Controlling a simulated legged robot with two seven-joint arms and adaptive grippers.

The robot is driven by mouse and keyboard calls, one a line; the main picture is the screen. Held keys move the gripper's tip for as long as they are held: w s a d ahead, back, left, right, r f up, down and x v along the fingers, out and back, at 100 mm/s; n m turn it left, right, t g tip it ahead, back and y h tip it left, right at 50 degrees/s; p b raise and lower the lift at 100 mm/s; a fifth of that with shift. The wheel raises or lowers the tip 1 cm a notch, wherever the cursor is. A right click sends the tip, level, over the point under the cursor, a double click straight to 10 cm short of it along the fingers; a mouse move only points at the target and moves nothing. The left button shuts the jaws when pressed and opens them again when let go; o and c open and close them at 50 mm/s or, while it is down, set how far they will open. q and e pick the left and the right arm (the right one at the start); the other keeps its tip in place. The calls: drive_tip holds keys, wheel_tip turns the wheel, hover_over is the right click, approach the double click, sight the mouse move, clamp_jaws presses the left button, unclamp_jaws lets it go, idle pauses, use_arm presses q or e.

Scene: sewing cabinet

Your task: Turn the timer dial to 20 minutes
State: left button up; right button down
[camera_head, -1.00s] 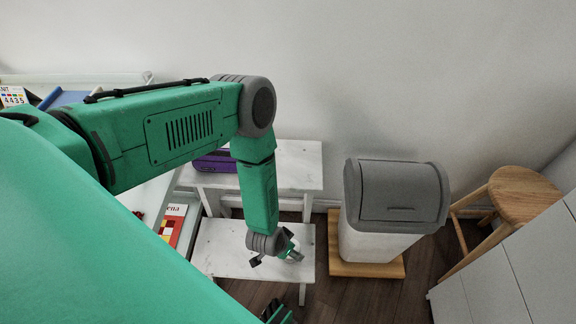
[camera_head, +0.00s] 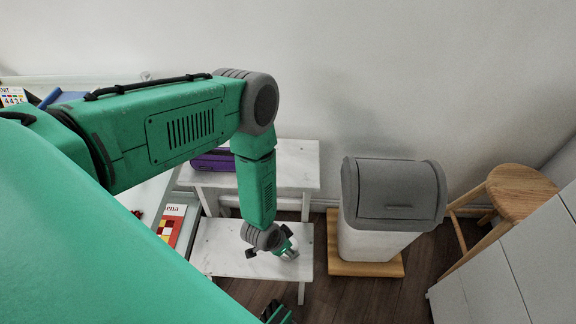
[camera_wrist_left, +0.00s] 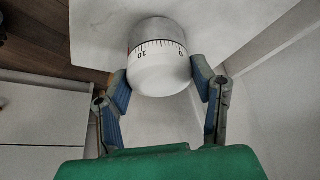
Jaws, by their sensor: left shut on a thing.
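The kitchen timer (camera_wrist_left: 158,72) is a white round body with a scale of black marks; a 10 and a 0 are readable in the left wrist view. A sliver of red shows at its left edge. It stands on the low white shelf (camera_head: 225,262) of a small bench. My left gripper (camera_wrist_left: 160,88) has one finger on each side of the timer's rounded end and is shut on it. In the head view the left gripper (camera_head: 272,250) reaches down to the shelf and mostly hides the timer.
A purple object (camera_head: 212,160) sits on the upper bench top (camera_head: 296,165). A grey-lidded bin (camera_head: 392,195) stands on a wooden base to the right, with a round wooden stool (camera_head: 520,190) beyond. A white table with a red-patterned box (camera_head: 172,225) is at left.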

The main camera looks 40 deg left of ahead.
use_arm(q)
drive_tip(key=shift+s+d+f+m+h, duration=0.15)
drive_tip(key=shift+m+h, duration=0.15)
drive_tip(key=shift+m, duration=0.6)
drive_tip(key=shift+m+g+h+b, duration=0.4)
drive_tip(key=shift+m+g+b, duration=0.15)
drive_tip(key=shift+m, duration=0.55)
drive_tip(key=shift+m+b, duration=0.35)
drive_tip(key=shift+m, duration=0.55)
drive_tip(key=shift+g+h, duration=0.25)
drive_tip(key=shift+h, duration=0.05)
drive_tip(key=o, duration=1.2)
drive_tip(key=shift+c, duration=0.2)
